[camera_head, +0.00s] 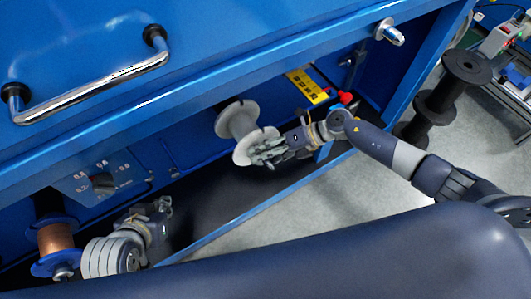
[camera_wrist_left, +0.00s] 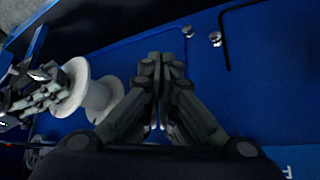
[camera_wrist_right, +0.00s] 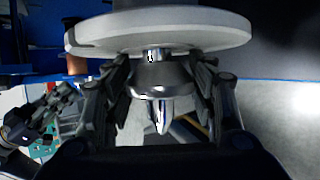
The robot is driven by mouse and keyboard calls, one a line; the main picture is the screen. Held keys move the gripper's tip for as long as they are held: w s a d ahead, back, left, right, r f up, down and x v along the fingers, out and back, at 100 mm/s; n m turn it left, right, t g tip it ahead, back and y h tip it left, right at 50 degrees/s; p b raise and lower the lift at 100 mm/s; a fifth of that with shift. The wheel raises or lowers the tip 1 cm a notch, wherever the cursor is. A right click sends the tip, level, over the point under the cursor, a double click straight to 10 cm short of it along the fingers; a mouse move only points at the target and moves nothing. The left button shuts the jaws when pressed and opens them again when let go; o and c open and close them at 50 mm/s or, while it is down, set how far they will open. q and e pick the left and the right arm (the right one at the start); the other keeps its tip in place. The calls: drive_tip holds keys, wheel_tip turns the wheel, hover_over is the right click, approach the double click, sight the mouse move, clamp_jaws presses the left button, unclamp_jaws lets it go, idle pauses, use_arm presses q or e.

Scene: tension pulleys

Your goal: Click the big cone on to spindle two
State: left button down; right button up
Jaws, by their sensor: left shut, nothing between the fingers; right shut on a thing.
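A pale grey empty spool (camera_head: 240,125) sits on a spindle in the blue machine's bay, and it also shows in the left wrist view (camera_wrist_left: 97,97). My right gripper (camera_head: 264,154) is at the spool's near flange, shut on a metal cone (camera_wrist_right: 152,88). A short bright shaft (camera_wrist_right: 155,56) shows between cone and flange; whether the cone is seated cannot be told. My left gripper (camera_head: 162,207) is shut and empty, low in the bay, left of the spool.
A copper-wound spool with blue flanges (camera_head: 57,238) is at the lower left, beside my left arm. A yellow label (camera_head: 307,86) and a red knob (camera_head: 346,98) are right of the grey spool. Dark spools (camera_head: 466,68) stand at the right.

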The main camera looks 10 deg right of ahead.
use_arm(q)
drive_tip(key=shift+s+a+f+g, duration=0.3)
drive_tip(key=shift+s+g, duration=0.05)
drive_tip(key=shift+s, duration=0.3)
drive_tip(key=shift+s+a+f+g, duration=0.25)
drive_tip(key=shift+s+g, duration=0.1)
drive_tip(key=shift+s, duration=0.25)
drive_tip(key=shift+s, duration=0.1)
drive_tip(key=shift+s+f+g+y+p, duration=0.3)
drive_tip(key=shift+s+g+p, duration=0.1)
drive_tip(key=shift+s, duration=0.1)
drive_tip(key=shift+a, duration=0.1)
idle(0.5)
drive_tip(key=shift+w+d+r+t, duration=0.15)
drive_tip(key=shift+w+r+t, duration=0.15)
drive_tip(key=shift+w, duration=0.2)
drive_tip(key=shift+w+d+r+t, duration=0.15)
drive_tip(key=shift+w+r+t, duration=0.15)
drive_tip(key=shift+w, duration=0.2)
